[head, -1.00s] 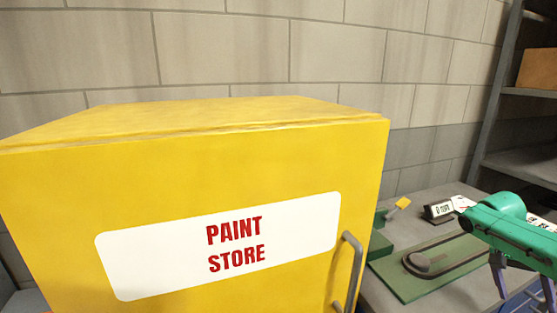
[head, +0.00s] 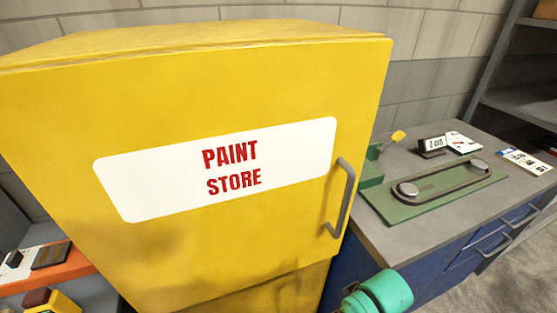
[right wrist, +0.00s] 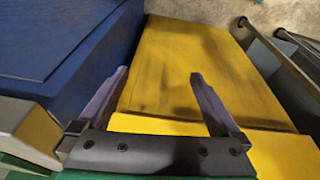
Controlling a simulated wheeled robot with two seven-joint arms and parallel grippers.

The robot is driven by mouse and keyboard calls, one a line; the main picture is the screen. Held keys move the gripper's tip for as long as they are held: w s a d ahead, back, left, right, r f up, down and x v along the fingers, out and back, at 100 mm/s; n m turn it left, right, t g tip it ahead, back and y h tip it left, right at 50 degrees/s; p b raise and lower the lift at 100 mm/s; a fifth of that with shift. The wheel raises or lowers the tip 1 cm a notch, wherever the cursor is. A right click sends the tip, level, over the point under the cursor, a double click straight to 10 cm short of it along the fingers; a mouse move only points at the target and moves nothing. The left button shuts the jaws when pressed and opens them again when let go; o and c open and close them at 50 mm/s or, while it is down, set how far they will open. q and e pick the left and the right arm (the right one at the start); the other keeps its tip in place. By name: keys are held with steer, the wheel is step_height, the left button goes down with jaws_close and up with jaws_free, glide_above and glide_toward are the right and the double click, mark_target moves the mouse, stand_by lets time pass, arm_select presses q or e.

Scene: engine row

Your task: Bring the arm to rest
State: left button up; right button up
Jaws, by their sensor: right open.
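My right arm, green, shows only in part at the bottom of the head view, in front of the bench and cabinet. My right gripper (right wrist: 155,95) shows in the right wrist view with its two purple fingers wide apart and nothing between them. Beyond the fingers is a yellow surface. My left gripper is in neither view. The yellow paint store cabinet (head: 100,100) fills the left and middle of the head view, its door shut and its grey handle (head: 341,200) at the right edge.
A grey-topped bench (head: 400,235) with blue drawers stands right of the cabinet. On it are a green plate with a belt on two pulleys (head: 440,185), a small display (head: 432,146) and cards (head: 525,160). A grey shelf (head: 515,105) stands behind. An orange-edged surface (head: 50,275) is at lower left.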

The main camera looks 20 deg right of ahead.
step_height(320, 180, down, 16)
steer(key=s+p, duration=0.2)
steer(key=p, duration=0.4)
steer(key=s+d+f+g+p, duration=0.1)
steer(key=s+f+p, duration=0.1)
steer(key=s+f, duration=0.3)
steer(key=s+d+f+g+p, duration=0.1)
steer(key=s+f, duration=0.4)
steer(key=s, duration=0.6)
steer(key=shift+s+f+n+p, duration=0.25)
steer(key=shift+n+p, duration=0.05)
steer(key=shift+p, duration=0.2)
steer(key=shift+d, duration=0.15)
